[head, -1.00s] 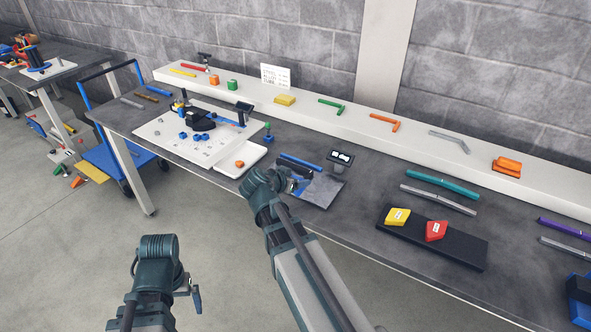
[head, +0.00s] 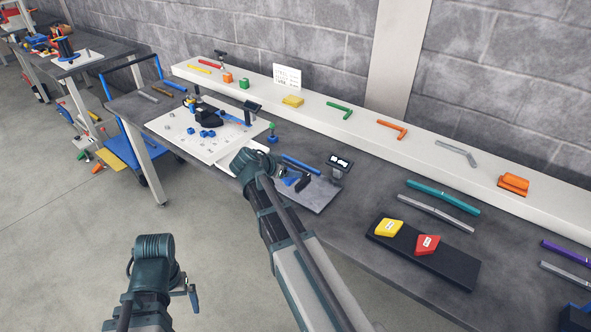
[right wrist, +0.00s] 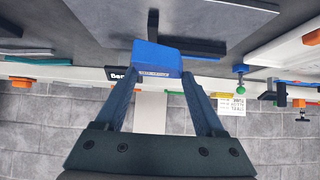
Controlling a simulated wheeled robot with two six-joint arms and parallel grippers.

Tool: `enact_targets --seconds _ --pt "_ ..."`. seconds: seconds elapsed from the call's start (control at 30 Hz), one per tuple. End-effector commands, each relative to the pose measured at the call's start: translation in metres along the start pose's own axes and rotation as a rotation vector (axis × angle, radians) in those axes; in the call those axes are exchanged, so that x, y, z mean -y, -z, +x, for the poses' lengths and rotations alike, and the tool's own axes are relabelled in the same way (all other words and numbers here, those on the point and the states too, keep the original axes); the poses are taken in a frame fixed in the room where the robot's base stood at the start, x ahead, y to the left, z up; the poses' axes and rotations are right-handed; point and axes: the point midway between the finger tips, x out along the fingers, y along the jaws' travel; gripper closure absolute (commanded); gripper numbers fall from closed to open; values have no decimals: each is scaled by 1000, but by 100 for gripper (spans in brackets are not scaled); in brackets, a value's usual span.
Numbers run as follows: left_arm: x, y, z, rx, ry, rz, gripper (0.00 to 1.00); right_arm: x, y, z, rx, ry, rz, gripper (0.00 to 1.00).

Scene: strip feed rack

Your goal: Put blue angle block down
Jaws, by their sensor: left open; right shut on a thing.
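The blue angle block (right wrist: 157,58) is between the fingertips of my right gripper (right wrist: 160,74) in the right wrist view. The gripper is shut on it. In the head view, my right wrist covers most of this gripper, and a blue part (head: 290,179) shows just beyond it, over the near-left part of a grey plate (head: 319,198). I cannot tell whether the block touches anything below. My left gripper (head: 192,291) is open and empty, low at the left, over the floor in front of the table.
A black angled piece (head: 304,181) and a blue bar (head: 301,164) lie by the grey plate. A small display (head: 340,161) stands behind it. A white board (head: 190,133) with blue parts is to the left. A black tray (head: 435,258) holds yellow and red blocks at right.

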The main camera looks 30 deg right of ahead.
Motion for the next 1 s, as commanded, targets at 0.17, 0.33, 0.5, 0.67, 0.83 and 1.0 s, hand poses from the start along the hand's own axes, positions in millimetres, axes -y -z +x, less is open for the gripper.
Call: enact_targets --seconds 0.17,0.33,0.5,0.67,0.83,1.0 --pt "0 0 4 0 0 0 0 14 22 33 0 -2 1 94" --pt "0 0 6 0 0 0 0 18 30 46 0 1 1 94" --pt "0 0 5 0 0 0 0 18 32 47 0 1 0 94" --pt "-1 0 6 0 0 0 0 21 36 54 0 0 0 94" --pt "-3 2 29 0 0 0 0 22 21 72 0 1 -1 94" --pt "-4 3 44 0 0 0 0 22 9 81 0 1 -1 94"
